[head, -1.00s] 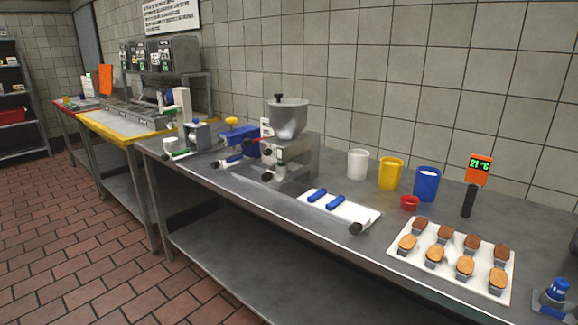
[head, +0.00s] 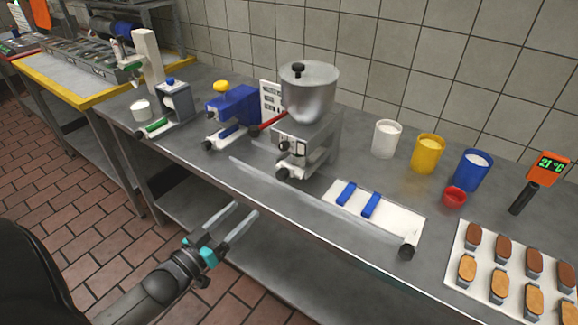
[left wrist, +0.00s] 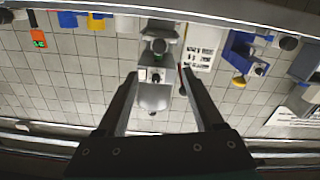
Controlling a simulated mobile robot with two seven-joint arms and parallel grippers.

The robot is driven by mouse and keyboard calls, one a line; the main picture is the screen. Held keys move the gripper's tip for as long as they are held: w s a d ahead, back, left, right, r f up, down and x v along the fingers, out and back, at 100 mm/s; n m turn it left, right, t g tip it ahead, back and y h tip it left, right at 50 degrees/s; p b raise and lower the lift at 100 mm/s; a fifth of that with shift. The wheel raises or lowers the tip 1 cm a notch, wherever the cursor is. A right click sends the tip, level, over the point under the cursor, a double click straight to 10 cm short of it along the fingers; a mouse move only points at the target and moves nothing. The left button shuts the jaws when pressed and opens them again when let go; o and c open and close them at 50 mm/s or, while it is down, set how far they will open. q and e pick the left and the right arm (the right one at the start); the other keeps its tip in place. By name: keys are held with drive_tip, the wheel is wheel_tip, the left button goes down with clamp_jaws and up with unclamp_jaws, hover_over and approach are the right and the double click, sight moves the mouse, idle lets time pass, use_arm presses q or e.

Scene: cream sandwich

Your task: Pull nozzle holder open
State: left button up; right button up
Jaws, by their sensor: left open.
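The steel filling machine (head: 312,128) with a round hopper (head: 309,92) stands on the steel counter. Its front has dark round knobs; the lower dark round piece (head: 283,173) sticks out toward me. I cannot tell for sure which of these is the nozzle holder, or whether it is open or closed. My left gripper (head: 247,209) is open and empty, in front of the counter edge, lower left of the machine and apart from it. In the left wrist view the picture is upside down and the machine (left wrist: 155,92) shows between the open fingers (left wrist: 159,73).
White (head: 386,140), yellow (head: 428,154) and blue (head: 471,171) cups stand behind.

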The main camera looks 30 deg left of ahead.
use_arm(q)
approach(280, 178)
drive_tip(key=w, duration=0.2)
drive_tip(key=w+b, duration=0.1)
drive_tip(key=w, duration=0.2)
drive_tip(key=w+b, duration=0.1)
drive_tip(key=w, duration=0.1)
drive_tip(key=shift+w+d+r, duration=0.1)
drive_tip(key=shift+w+d, duration=0.2)
drive_tip(key=shift+w, duration=0.8)
use_arm(e)
drive_tip(key=shift+w+d+f, duration=0.1)
drive_tip(key=shift+d+f, duration=0.25)
drive_tip(key=shift+f, duration=0.25)
drive_tip(key=shift+w+d+f, duration=0.1)
drive_tip(key=shift+d+f, duration=0.25)
drive_tip(key=shift+f, duration=0.25)
use_arm(q)
drive_tip(key=shift+d, duration=0.1)
drive_tip(key=shift+c, duration=0.3)
use_arm(e)
drive_tip(key=shift+d, duration=0.15)
use_arm(q)
clamp_jaws()
